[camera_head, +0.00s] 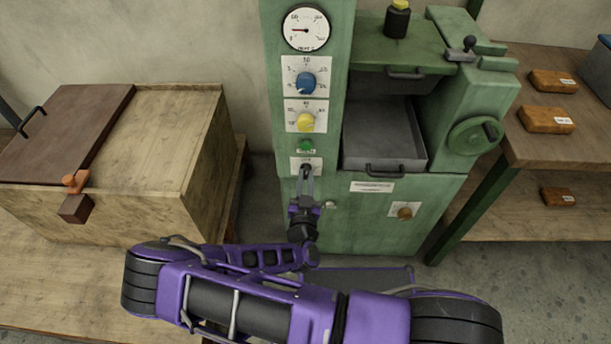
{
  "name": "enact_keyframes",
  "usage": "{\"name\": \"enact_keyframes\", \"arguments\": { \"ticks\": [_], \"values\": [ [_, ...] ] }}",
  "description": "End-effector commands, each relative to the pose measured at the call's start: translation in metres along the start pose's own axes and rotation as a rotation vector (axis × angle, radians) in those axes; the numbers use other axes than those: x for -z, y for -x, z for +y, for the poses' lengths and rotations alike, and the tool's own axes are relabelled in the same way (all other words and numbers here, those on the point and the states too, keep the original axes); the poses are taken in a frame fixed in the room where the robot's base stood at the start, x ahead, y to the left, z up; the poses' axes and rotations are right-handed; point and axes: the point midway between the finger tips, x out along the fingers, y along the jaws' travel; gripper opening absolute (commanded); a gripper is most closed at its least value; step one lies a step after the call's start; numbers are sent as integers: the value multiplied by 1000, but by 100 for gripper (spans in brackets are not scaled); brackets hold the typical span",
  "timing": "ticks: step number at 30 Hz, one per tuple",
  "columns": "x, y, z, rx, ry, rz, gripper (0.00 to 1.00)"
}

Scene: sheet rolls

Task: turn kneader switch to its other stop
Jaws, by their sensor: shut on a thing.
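The green kneader machine (383,214) stands in the middle of the head view. My gripper (306,174) is at the bottom of its left control column, shut on the small dark switch (306,166) on the lowest white plate (293,163). The jaws cover most of the switch, so its exact position cannot be told. Above it are a green button (306,145), a yellow knob (306,122), a blue knob (304,83) and a round gauge (306,29). A brown knob (404,212) sits on a white plate on the lower front panel.
A wooden chest (150,135) with a brown lid (62,130) stands at the left. A grey drawer (384,135) and a handwheel (474,136) are right of the controls. A wooden shelf (590,148) at the right holds several labelled brown blocks (546,120).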

Motion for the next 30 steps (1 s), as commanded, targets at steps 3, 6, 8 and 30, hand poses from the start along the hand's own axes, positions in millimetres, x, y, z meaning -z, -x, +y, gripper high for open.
{"name": "enact_keyframes", "arguments": {
  "ticks": [3, 6, 8, 30],
  "values": [
    [3, 0, 0, -1, -95, -1, 0],
    [3, 1, 1, -2, -186, -3, 0],
    [2, 1, 2, -2, -244, -3, 0],
    [-1, 1, 4, -3, -948, -1, 0]
  ]
}}
